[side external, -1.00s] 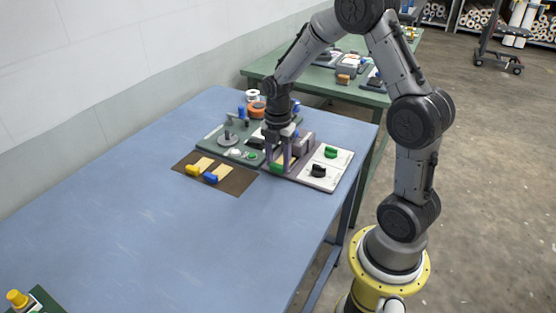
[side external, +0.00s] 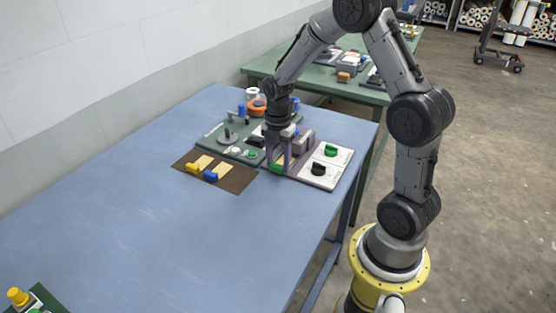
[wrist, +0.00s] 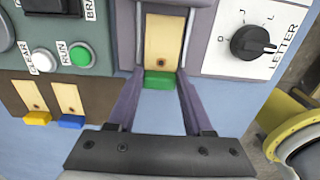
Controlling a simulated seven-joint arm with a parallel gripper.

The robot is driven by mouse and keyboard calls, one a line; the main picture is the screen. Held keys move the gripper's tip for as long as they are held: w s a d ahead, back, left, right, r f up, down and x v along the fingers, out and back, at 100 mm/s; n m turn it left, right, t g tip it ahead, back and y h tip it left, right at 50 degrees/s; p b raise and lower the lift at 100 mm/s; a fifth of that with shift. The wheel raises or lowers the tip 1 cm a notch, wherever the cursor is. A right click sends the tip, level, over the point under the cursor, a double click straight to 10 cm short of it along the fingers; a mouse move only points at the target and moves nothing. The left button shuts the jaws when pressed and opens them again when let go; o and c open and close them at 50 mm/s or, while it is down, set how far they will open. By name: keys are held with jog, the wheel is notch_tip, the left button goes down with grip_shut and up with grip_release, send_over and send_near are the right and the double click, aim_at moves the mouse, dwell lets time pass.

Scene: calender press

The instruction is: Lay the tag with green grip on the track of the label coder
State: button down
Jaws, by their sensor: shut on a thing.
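The tag with green grip has a tan plate (wrist: 163,42) with a small hole and a green grip (wrist: 159,82) at its near end. In the wrist view its plate lies between the grey-purple side walls of the label coder's track (wrist: 127,35); whether it touches the track floor I cannot tell. My gripper (wrist: 160,80) is shut on the green grip, one finger on each side. In the side view my gripper (side external: 277,166) is low at the front of the label coder (side external: 303,142), and the green grip (side external: 278,169) shows between the fingers.
Tags with yellow (side external: 193,169) and blue (side external: 211,176) grips lie on a brown mat (side external: 236,184) to the left. A white panel with dials (side external: 333,164) adjoins the coder on the right. A green panel with buttons (wrist: 60,55) is on the left. The blue tabletop in front is clear.

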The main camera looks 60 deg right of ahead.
grip_release()
dwell(0.4)
jog(key=shift+r, duration=3.55)
jog(key=s+a+r+m+t, duration=0.1)
jog(key=s+a+r+t, duration=0.35)
jog(key=a+r, duration=0.65)
jog(key=s+a+m+t, duration=0.1)
jog(key=s+a+m, duration=0.1)
jog(key=s+m, duration=1.1)
jog(key=m, duration=0.4)
jog(key=shift+s+a+r, duration=0.2)
jog(key=shift+s+a, duration=0.05)
jog(key=shift+s, duration=0.05)
